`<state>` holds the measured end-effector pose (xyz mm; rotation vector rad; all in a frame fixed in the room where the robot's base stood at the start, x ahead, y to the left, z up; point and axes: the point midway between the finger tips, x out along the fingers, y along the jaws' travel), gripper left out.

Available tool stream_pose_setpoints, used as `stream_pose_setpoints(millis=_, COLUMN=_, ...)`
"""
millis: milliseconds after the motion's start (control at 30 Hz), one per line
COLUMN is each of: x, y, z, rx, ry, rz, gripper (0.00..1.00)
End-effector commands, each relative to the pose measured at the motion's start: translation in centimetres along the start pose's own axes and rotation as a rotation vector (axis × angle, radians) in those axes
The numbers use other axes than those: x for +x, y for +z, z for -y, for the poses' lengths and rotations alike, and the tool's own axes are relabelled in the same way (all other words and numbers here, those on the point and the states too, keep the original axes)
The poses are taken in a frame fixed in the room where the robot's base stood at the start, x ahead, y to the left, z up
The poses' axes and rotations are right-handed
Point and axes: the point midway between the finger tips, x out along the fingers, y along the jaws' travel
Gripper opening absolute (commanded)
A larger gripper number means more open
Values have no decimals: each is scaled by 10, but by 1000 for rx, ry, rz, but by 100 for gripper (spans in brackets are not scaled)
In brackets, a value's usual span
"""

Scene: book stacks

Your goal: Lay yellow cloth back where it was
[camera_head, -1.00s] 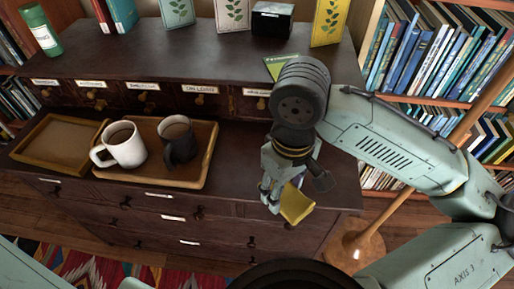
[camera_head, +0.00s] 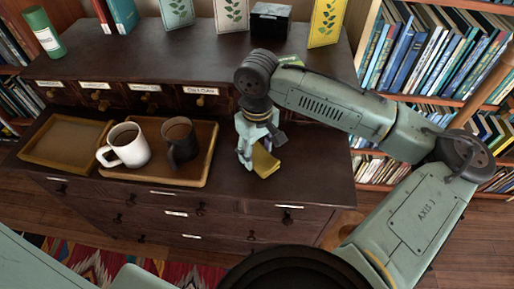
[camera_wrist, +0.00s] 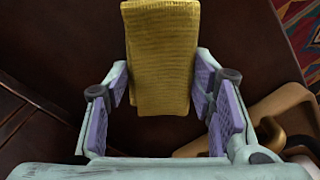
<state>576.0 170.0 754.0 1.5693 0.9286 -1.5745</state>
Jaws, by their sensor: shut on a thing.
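The yellow cloth (camera_head: 265,162) is a folded, textured pad, held by my gripper (camera_head: 247,158) over the lower ledge of the dark wooden cabinet, right of the trays. In the wrist view the cloth (camera_wrist: 162,50) sits between the two purple-padded fingers, with its far part reaching beyond them. The gripper is shut on it and points down. Whether the cloth's underside touches the ledge I cannot tell.
A wooden tray (camera_head: 205,175) holds a white mug (camera_head: 127,150) and a dark mug (camera_head: 181,146). An empty tray (camera_head: 65,143) lies left of it. The ledge (camera_head: 315,175) right of the gripper is bare. Small labelled drawers (camera_head: 145,98) stand behind.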

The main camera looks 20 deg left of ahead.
Motion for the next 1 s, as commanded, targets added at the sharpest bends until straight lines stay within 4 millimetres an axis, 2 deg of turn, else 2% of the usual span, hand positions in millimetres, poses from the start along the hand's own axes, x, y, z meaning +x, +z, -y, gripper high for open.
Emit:
stream_pose_setpoints(millis=333, x=4, y=0, z=0, rx=0, ry=-1, rz=-1, gripper=20)
stream_pose_setpoints(millis=367, x=4, y=0, z=0, rx=0, ry=-1, rz=-1, gripper=50)
stream_pose_setpoints(millis=633, x=3, y=0, z=0, rx=0, ry=0, rz=-1, gripper=68)
stream_pose_setpoints(millis=1000, x=-1, y=0, z=0, rx=0, ry=1, rz=-1, gripper=70)
